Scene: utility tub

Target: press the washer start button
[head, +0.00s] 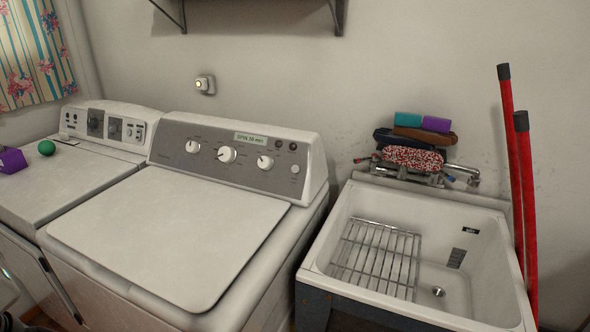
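The white top-loading machine (170,235) in the middle looks like the washer, and its lid is shut. Its grey control panel (215,168) slopes up at the back. The labels are too small to read, so I cannot tell which is the start button. My gripper is not identifiable in the head view.
At the right is a utility tub (335,240) with a wire rack (375,258). Red poles (527,180) lean beside it. The washer lid is clear.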

